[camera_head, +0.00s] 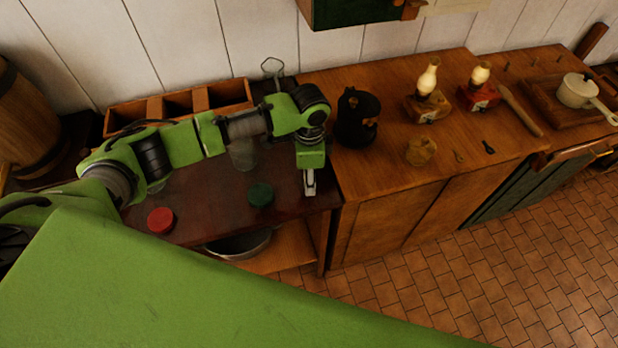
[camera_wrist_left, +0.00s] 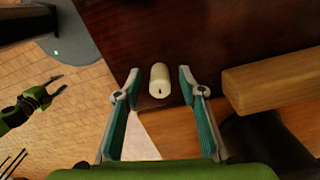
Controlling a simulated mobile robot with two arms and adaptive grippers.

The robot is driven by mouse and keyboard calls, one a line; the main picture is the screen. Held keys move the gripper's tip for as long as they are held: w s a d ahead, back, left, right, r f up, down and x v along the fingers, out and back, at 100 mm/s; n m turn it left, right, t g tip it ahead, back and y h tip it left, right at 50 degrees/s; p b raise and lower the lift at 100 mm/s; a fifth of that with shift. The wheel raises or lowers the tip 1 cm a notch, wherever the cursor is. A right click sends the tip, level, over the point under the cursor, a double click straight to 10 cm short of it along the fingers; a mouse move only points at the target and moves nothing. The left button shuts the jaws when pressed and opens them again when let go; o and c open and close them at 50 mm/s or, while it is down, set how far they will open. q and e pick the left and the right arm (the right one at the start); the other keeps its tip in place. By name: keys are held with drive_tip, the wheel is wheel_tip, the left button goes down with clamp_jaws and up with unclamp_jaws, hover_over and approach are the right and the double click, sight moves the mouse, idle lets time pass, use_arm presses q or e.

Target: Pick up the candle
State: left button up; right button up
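The candle (camera_wrist_left: 159,80) is a short cream cylinder with a dark wick, on the dark red-brown table top near its edge in the left wrist view. My left gripper (camera_wrist_left: 158,90) is open, with one finger on each side of the candle and a gap to both. In the head view my left gripper (camera_head: 310,184) points down over the right end of the dark table (camera_head: 215,200); I cannot make out the candle there. My right gripper (camera_wrist_left: 55,86) shows small at the left of the wrist view, its fingers apart, over the floor.
A higher wooden counter (camera_head: 385,170) adjoins on the right, with a black coffee pot (camera_head: 357,120) close by. On the table are a green lid (camera_head: 261,195), a red lid (camera_head: 161,220), a glass jar (camera_head: 243,154) and a compartmented wooden box (camera_head: 155,109).

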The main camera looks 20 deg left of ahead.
use_arm(q)
drive_tip(key=c, duration=0.9)
drive_tip(key=shift+c, duration=0.2)
drive_tip(key=shift+r, duration=0.15)
drive_tip(key=shift+r+b, duration=0.25)
drive_tip(key=shift+b, duration=0.05)
wheel_tip(320, 180, up, 3)
drive_tip(key=shift+d+f+b, duration=0.15)
drive_tip(key=shift+f+b, duration=0.05)
drive_tip(key=shift+b, duration=0.5)
drive_tip(key=s+d+r+b, duration=0.2)
drive_tip(key=s+d+r, duration=0.7)
drive_tip(key=d, duration=0.1)
drive_tip(key=shift+s+r+b, duration=0.25)
drive_tip(key=shift+r+b, duration=0.1)
drive_tip(key=shift+b, duration=0.05)
